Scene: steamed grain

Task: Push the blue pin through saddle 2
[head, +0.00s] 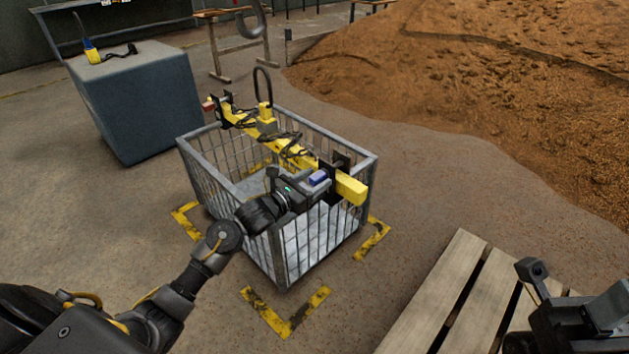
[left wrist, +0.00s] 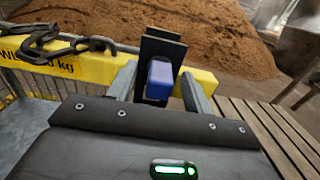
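A yellow beam (head: 349,188) lies across the top of a wire-mesh crate. A black saddle (head: 341,162) stands near its right end; no number is readable on it. The blue pin (head: 318,178) is at this saddle's near side. In the left wrist view the blue pin (left wrist: 159,80) shows in front of the black saddle plates (left wrist: 163,48). My left gripper (head: 308,188) is at the saddle, its two grey fingers apart on either side of the pin, with small gaps showing. How deep the pin sits is hidden. My right gripper (head: 570,300) is at the lower right, away from the beam.
The crate (head: 283,240) stands inside yellow floor marks. Another saddle (head: 226,103) with a red part (head: 208,105) is at the beam's far end, and black chain (head: 290,150) lies along the beam. A wooden pallet (head: 440,290) is at right, a grey block (head: 140,110) at left, grain behind.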

